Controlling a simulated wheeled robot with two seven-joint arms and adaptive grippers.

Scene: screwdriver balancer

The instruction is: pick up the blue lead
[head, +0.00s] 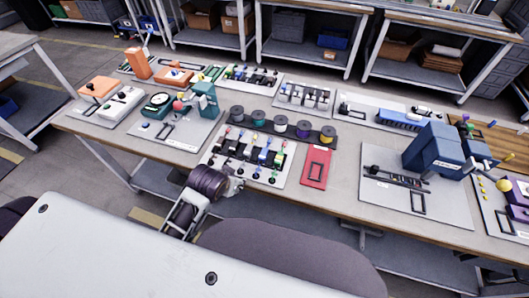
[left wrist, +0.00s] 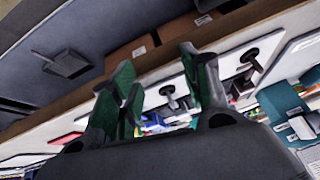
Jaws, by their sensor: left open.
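The blue lead (head: 264,156) is small in the head view. It sits among several coloured leads on a white board (head: 208,158) at the middle front of the workbench. My left gripper (head: 236,186) is at the front edge of the bench, below and a little left of the blue lead, and apart from it. In the left wrist view the gripper (left wrist: 155,66) shows green-padded fingers spread apart with nothing between them. I cannot make out the blue lead in that view. My right gripper is not in view.
Several spools on a dark strip (head: 280,126) stand behind the lead board. A red plate (head: 316,168) lies just right of it. A teal device (head: 204,100) stands at the back left. A large blue device (head: 432,150) stands further right. Bare bench top lies between the red plate and that device.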

